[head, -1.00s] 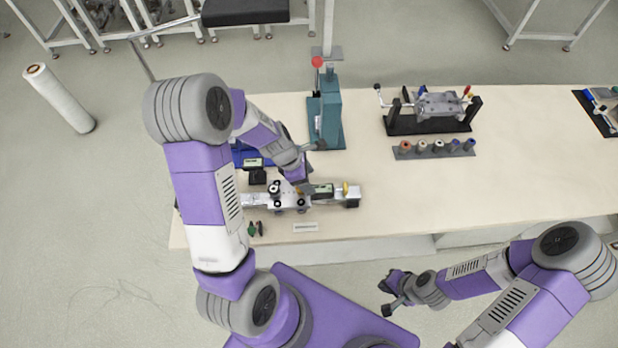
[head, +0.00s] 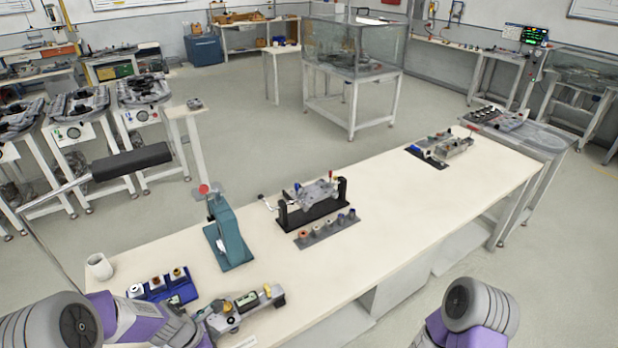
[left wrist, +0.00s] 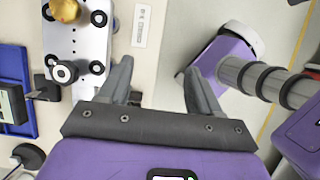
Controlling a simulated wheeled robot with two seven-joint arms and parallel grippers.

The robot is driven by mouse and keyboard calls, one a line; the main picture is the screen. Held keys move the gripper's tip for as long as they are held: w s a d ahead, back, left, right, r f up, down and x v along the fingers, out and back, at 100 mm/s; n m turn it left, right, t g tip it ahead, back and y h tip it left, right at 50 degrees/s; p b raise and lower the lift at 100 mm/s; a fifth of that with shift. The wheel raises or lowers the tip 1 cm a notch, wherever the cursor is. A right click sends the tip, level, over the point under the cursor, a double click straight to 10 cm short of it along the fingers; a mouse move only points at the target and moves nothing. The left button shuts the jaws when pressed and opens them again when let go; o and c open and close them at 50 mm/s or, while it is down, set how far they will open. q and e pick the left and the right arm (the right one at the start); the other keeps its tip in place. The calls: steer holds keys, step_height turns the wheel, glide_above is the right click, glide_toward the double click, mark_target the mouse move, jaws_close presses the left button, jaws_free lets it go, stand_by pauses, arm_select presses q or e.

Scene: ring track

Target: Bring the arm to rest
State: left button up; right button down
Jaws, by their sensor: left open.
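My left gripper (left wrist: 157,68) is open in the left wrist view, with its two grey fingers spread and nothing between them. It is beside a metal fixture (left wrist: 78,38) with black knobs and a brass-coloured knob, over the table's front edge. In the head view, my left arm (head: 140,318) comes in at the bottom left, close to the same fixture (head: 240,312); its fingertips are hidden there. My right arm (head: 470,312) shows only partly at the bottom right, and its gripper is out of the frame.
The long cream table (head: 400,225) carries a teal press (head: 228,235), a blue tray (head: 165,288), a black clamping stand (head: 312,205) and a row of spools (head: 327,230). A white cup (head: 99,266) stands at the left end. Open floor (head: 270,130) lies behind the table.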

arm_select(q)
steer(key=s+d+f+m+g+b, duration=0.1)
steer(key=s+d+f+m+b, duration=0.1)
steer(key=s+d+f+m, duration=0.4)
steer(key=s+d+f+m+b, duration=0.3)
steer(key=s+d+f+m, duration=0.3)
steer(key=f+m, duration=0.7)
steer(key=d+m, duration=0.2)
steer(key=shift+s+f+m+g+h, duration=0.3)
steer(key=shift+s+f+m+g, duration=0.1)
arm_select(e)
steer(key=f, duration=0.5)
steer(key=shift+w, duration=0.25)
arm_select(q)
steer(key=shift+c, duration=0.5)
